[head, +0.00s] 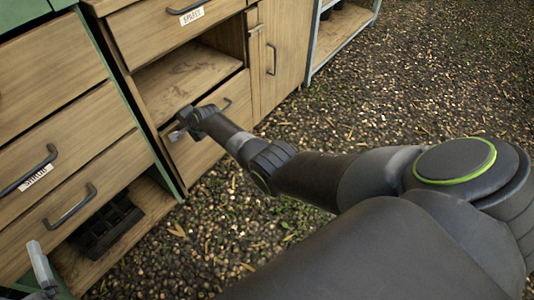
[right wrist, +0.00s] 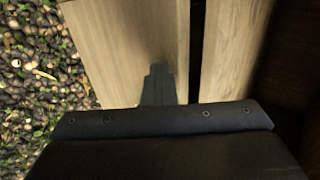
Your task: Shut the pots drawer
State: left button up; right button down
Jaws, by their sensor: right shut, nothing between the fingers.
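A wooden drawer front (head: 205,150) with a dark handle (head: 227,103) sits below an open shelf in the middle cabinet. Its label is mostly hidden by my gripper, so I cannot read it as pots. My right gripper (head: 181,126) is shut and empty at the upper left of this front. In the right wrist view my gripper tip (right wrist: 158,84) is against or just before a pale wooden panel (right wrist: 125,45). A narrow dark gap separates that panel from another board. A pale finger-like part, likely my left gripper (head: 41,266), shows at the lower left edge.
Above is a drawer with a white label (head: 192,16). The left cabinet has a labelled drawer (head: 60,135) and a handled drawer (head: 85,215) over a low shelf with a black tray (head: 105,228). A handled door (head: 285,50) stands right. Gravel ground (head: 400,80) is clear.

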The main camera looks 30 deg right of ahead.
pick_arm(q)
jog(key=shift+r+t, duration=0.3)
jog(key=shift+r, duration=0.1)
pick_arm(e)
jog(key=shift+w+r, duration=0.2)
jog(key=shift+r, duration=0.05)
